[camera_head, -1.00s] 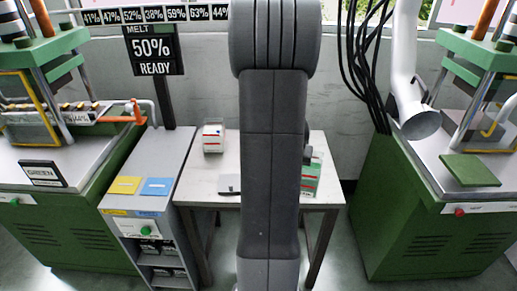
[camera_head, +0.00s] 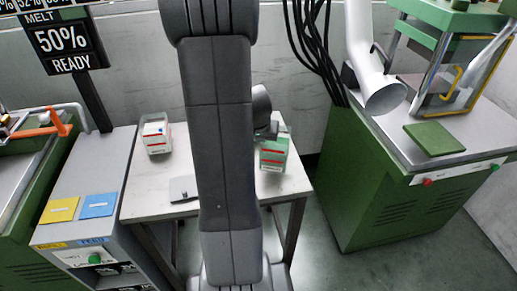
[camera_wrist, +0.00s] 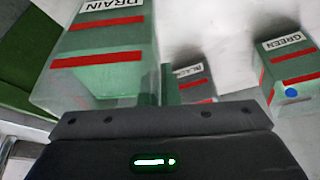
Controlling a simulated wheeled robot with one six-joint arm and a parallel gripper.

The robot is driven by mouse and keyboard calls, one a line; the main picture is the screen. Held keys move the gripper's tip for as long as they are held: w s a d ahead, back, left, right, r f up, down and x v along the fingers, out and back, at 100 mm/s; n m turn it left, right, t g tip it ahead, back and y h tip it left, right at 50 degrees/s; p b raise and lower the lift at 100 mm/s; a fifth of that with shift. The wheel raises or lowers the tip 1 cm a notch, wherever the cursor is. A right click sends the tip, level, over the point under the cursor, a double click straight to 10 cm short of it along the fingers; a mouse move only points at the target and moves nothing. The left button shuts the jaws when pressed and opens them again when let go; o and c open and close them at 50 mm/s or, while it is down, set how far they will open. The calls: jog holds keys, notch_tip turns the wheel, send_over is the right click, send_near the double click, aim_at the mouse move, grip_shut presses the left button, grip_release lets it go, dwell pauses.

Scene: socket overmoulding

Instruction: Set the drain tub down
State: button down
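The drain tub (camera_wrist: 100,50) is a translucent green box with red stripes and a DRAIN label, large at the left of the wrist view. In the head view, a green tub with red stripes (camera_head: 273,154), seemingly the same one, is at the right end of the table. My gripper (camera_wrist: 160,86) is at the tub's right side, its narrow fingers close together and seemingly shut on the tub's edge. The grip is partly hidden. In the head view, my arm hides most of the gripper. I cannot tell whether the tub touches the table.
The white table (camera_head: 150,205) has a pale tub (camera_head: 156,137) and a flat grey plate (camera_head: 183,189). The wrist view shows a black-labelled tub (camera_wrist: 195,90) and a green-labelled tub (camera_wrist: 290,72). A green press (camera_head: 375,190) stands right, a grey cabinet (camera_head: 85,180) left.

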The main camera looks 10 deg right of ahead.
jog(key=shift+f+b, duration=0.35)
jog(key=shift+f, duration=1.3)
jog(key=shift+f, duration=0.15)
jog(key=c, duration=1.7)
grip_release()
jog(key=shift+r, duration=0.25)
jog(key=p+v, duration=0.1)
jog(key=v, duration=1)
jog(key=shift+s+a+r, duration=0.1)
jog(key=shift+s+r, duration=0.1)
jog(key=shift+r, duration=0.15)
